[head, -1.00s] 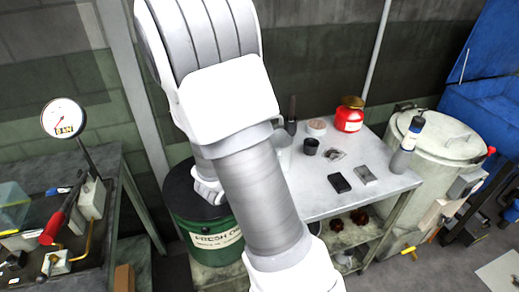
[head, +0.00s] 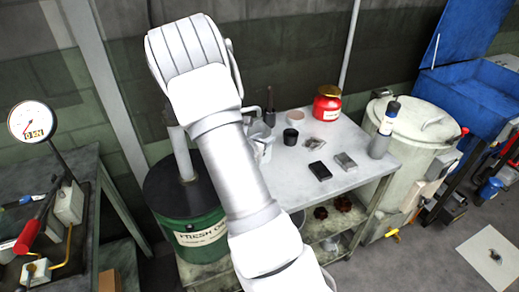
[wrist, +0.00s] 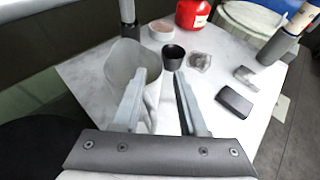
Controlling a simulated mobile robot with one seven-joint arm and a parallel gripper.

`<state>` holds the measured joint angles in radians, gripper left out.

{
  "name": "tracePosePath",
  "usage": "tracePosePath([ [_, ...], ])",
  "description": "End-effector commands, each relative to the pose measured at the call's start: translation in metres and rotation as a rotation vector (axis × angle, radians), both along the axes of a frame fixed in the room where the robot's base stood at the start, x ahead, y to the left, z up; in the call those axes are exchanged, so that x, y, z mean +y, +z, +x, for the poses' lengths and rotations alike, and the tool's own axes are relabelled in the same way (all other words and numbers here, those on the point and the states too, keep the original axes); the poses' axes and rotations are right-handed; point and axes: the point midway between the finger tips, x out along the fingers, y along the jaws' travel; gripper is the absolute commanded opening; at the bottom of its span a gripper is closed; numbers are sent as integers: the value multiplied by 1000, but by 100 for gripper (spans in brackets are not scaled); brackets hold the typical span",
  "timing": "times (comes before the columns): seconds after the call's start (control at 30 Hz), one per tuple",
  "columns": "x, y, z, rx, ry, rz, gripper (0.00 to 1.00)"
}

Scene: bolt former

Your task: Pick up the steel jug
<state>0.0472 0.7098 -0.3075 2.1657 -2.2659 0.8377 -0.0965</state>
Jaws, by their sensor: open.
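The steel jug (wrist: 122,68) is a pale grey open vessel standing on the table, seen in the wrist view ahead and to the left. In the head view only a slice of the jug (head: 263,141) shows beside my arm. My gripper (wrist: 165,76) is open and empty in the wrist view. Its left finger overlaps the right part of the jug in the picture; I cannot tell whether they touch. The right finger is clear of the jug, to its right. In the head view my arm hides the fingers.
A small black cup (wrist: 173,53) stands close to the jug's right. A red container (head: 326,103), a dark block (head: 317,171), a grey block (head: 346,161) and a grey bottle (head: 384,130) are on the table (head: 290,183). A green drum (head: 190,215) stands left of it.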

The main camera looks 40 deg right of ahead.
Motion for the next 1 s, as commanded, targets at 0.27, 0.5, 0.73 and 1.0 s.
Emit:
tracePosePath([
  [0.27, -29, -14, 14, 0, -1, 0, 42],
  [0.5, -30, -15, 14, 0, 0, 0, 42],
  [0.73, -30, -15, 14, 0, -1, 0, 3],
  [1.0, -30, -15, 14, 1, -1, 1, 0],
])
